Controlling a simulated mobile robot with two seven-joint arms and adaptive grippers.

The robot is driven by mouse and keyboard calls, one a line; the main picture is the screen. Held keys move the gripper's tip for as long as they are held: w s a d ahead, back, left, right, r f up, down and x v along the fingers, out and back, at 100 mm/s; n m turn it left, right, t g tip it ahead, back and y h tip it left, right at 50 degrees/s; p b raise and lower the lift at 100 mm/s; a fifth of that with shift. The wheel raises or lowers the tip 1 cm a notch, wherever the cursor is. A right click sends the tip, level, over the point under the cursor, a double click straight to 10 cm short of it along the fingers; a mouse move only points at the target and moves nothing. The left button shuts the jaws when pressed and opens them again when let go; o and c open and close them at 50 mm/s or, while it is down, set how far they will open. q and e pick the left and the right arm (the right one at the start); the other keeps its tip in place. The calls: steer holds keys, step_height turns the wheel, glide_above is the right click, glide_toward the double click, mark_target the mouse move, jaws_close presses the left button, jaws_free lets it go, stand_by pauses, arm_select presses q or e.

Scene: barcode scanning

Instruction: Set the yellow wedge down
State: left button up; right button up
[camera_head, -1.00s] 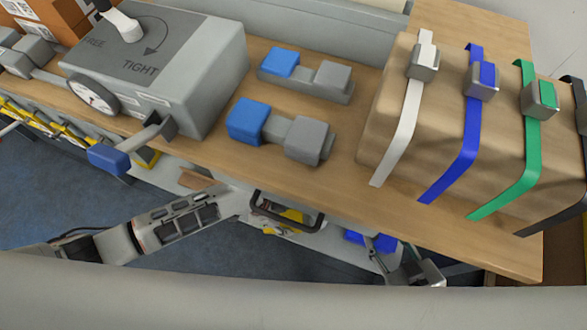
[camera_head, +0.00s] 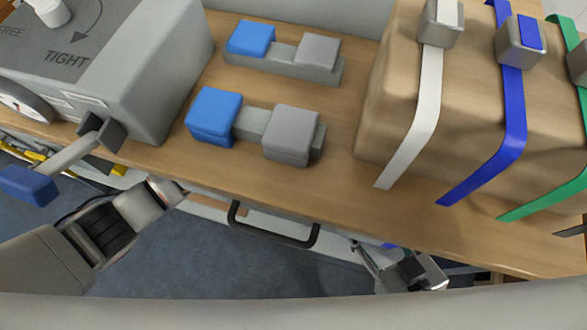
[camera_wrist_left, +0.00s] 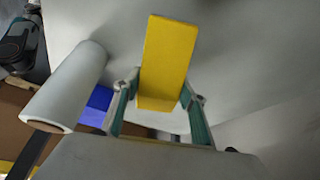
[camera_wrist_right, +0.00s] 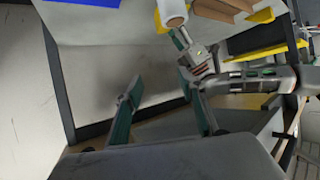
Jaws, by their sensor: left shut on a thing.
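The yellow wedge (camera_wrist_left: 167,60) stands up between the fingers of my left gripper (camera_wrist_left: 158,92) in the left wrist view. The gripper is shut on it, in front of a plain pale grey surface (camera_wrist_left: 235,45). I cannot tell whether the wedge touches that surface. In the head view the bench hides my left gripper and the wedge; only my left arm shows, reaching under the bench edge. My right gripper (camera_wrist_right: 163,92) is open and empty in the right wrist view, with my left arm beyond it.
A white roll (camera_wrist_left: 68,88) and a blue patch (camera_wrist_left: 98,106) lie left of the wedge. On the bench top (camera_head: 260,188) are a grey machine (camera_head: 160,75), two blue-and-grey blocks (camera_head: 213,115) (camera_head: 250,38) and a strapped carton (camera_head: 390,110). A black handle (camera_head: 272,232) hangs at the bench front.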

arm_select(q)
steer(key=f, duration=0.1)
steer(key=s+f, duration=0.1)
steer(key=f, duration=0.1)
steer(key=shift+f+b, duration=0.2)
steer(key=shift+b, duration=0.2)
steer(key=shift+w+a, duration=0.1)
steer(key=shift+w, duration=0.1)
steer(key=shift+c, duration=0.6)
steer(key=shift+w+r, duration=0.1)
steer(key=o, duration=1.4)
steer(key=shift+f, duration=0.2)
arm_select(e)
steer(key=shift+w+a+r+m, duration=0.3)
steer(key=shift+w+a+r, duration=0.05)
steer(key=shift+a+r, duration=0.25)
arm_select(q)
steer(key=shift+r, duration=0.1)
